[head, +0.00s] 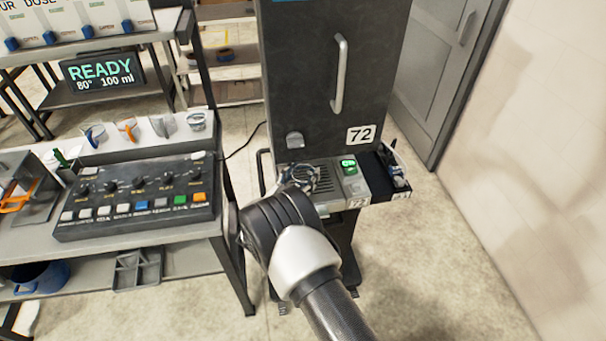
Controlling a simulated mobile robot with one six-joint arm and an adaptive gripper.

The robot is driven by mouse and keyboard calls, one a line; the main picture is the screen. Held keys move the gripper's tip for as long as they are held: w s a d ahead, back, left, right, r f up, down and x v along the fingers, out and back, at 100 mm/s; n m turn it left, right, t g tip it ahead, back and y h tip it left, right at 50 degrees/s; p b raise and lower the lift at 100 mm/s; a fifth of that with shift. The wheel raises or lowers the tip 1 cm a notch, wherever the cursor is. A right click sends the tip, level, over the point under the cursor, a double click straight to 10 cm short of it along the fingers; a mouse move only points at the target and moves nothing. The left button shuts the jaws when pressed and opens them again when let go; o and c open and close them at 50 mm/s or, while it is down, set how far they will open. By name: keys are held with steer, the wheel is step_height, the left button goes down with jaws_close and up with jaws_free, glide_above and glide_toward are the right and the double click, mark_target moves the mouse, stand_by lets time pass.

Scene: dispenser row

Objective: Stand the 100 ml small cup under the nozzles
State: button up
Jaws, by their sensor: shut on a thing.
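My gripper (299,178) is in front of the dark dispenser (322,85), low over the left part of its grated drip tray (326,176). It is shut on a small, pale thing that seems to be the small cup. My wrist and arm hide most of it, so its tilt and whether it touches the tray cannot be told. A grey rounded spout housing (294,140) is on the dispenser front just above my gripper. The nozzle openings themselves cannot be made out.
A green-lit button (349,163) and a dark side holder (392,172) are right of the tray. At left, a bench holds a control panel (135,195) and several small vessels (162,126). A display (102,70) reads READY, 80°, 100 ml. The floor at right is clear.

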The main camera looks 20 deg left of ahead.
steer(key=shift+f, duration=0.3)
steer(key=o, duration=1)
steer(key=s+a, duration=0.1)
steer(key=s, duration=1.1)
steer(key=shift+a, duration=0.35)
